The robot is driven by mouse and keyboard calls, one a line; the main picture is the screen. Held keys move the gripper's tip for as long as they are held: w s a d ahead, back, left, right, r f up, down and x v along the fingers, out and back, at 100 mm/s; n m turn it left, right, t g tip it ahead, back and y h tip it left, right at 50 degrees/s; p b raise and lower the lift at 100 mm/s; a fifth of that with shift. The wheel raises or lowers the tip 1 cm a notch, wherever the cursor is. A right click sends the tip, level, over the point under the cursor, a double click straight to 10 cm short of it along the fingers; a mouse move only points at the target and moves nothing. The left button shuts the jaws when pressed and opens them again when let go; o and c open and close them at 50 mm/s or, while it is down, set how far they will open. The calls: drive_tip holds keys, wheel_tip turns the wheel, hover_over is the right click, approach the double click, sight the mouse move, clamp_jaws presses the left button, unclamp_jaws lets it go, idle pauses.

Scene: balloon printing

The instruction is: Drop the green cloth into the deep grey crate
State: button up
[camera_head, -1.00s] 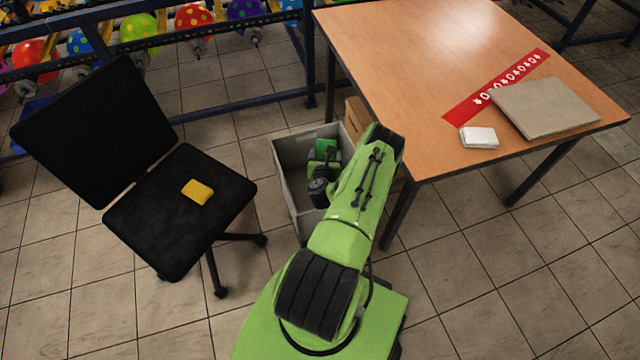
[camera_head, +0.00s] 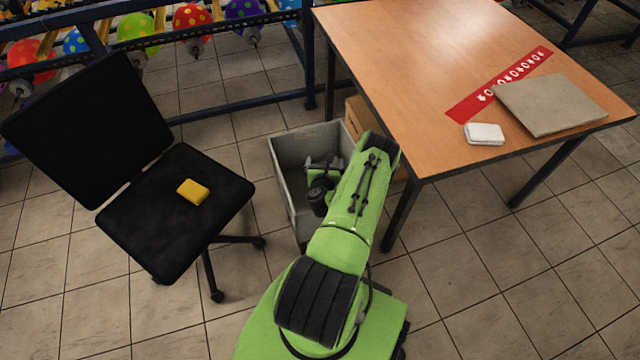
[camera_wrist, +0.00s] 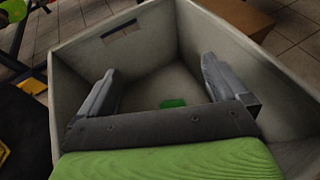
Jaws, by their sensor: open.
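The deep grey crate (camera_head: 291,186) stands on the floor between the chair and the table. My gripper (camera_head: 322,162) is over its opening with the fingers apart and empty. In the wrist view my gripper (camera_wrist: 157,88) has its two fingers spread inside the crate (camera_wrist: 72,72). The green cloth (camera_wrist: 172,103) lies low inside the crate, between and beyond the fingertips and apart from them. It looks small there. I cannot see the cloth in the head view.
A black office chair (camera_head: 165,225) with a yellow cloth or sponge (camera_head: 193,192) stands left of the crate. A wooden table (camera_head: 410,60) on the right carries a white block (camera_head: 484,134) and a grey slab (camera_head: 548,106). A cardboard box (camera_head: 357,115) is behind the crate.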

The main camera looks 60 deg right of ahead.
drive_tip(key=p+v, duration=0.4)
drive_tip(key=v, duration=0.1)
drive_tip(key=p+v, duration=1)
drive_tip(key=shift+r, duration=0.35)
drive_tip(key=shift+a, duration=0.25)
drive_tip(key=shift+f, duration=0.1)
